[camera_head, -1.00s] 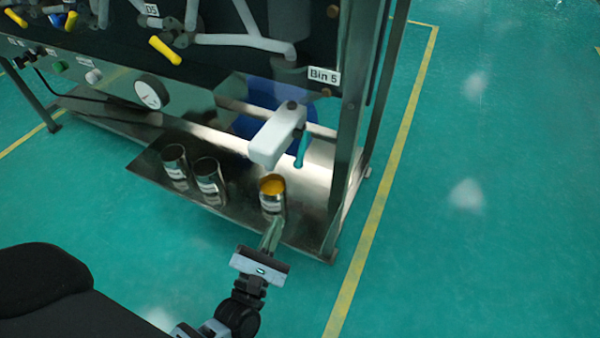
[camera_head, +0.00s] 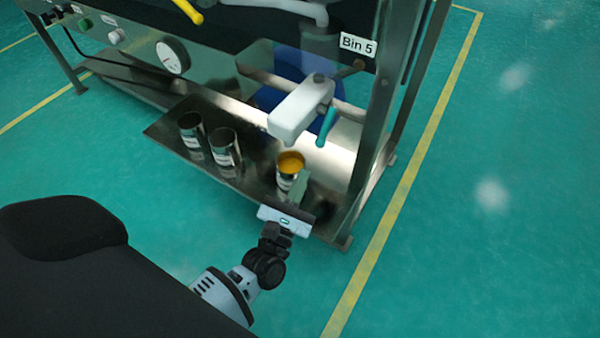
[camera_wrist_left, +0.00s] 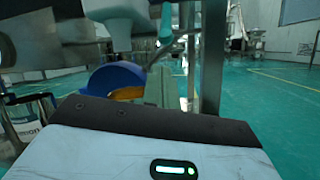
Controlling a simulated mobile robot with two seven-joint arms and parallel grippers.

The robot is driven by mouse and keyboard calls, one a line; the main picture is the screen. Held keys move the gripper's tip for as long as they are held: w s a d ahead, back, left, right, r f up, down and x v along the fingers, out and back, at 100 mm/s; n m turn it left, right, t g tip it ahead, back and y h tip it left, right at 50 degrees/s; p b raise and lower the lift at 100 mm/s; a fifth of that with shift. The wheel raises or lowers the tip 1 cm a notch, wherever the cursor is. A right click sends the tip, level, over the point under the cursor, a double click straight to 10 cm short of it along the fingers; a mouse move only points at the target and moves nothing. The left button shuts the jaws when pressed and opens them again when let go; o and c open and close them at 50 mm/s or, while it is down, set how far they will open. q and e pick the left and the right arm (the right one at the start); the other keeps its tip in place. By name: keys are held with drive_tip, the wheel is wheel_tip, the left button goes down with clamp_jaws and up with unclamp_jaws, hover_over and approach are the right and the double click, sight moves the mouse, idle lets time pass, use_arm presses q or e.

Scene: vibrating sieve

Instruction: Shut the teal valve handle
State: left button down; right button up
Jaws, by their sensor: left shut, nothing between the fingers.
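The teal valve handle (camera_head: 327,126) hangs at the right side of the white outlet (camera_head: 297,112) under Bin 5, its lower end leaning slightly left. In the left wrist view a teal part, seemingly the handle (camera_wrist_left: 166,22), shows at the top beside the white outlet (camera_wrist_left: 117,12). My left gripper (camera_head: 300,182) is shut and empty. It is below the handle and apart from it, in front of the can with orange-yellow contents (camera_head: 290,162), partly covering that can. Whether it touches the can, I cannot tell. My right gripper is not in view.
Two more cans, (camera_head: 192,136) and (camera_head: 224,153), stand left on the metal shelf (camera_head: 165,130). A steel frame post (camera_head: 372,140) rises right of the handle. A blue bin (camera_head: 270,97) is behind the outlet. Green floor is open to the right.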

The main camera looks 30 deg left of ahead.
use_arm(q)
drive_tip(key=x, duration=0.7)
drive_tip(key=shift+b, duration=0.35)
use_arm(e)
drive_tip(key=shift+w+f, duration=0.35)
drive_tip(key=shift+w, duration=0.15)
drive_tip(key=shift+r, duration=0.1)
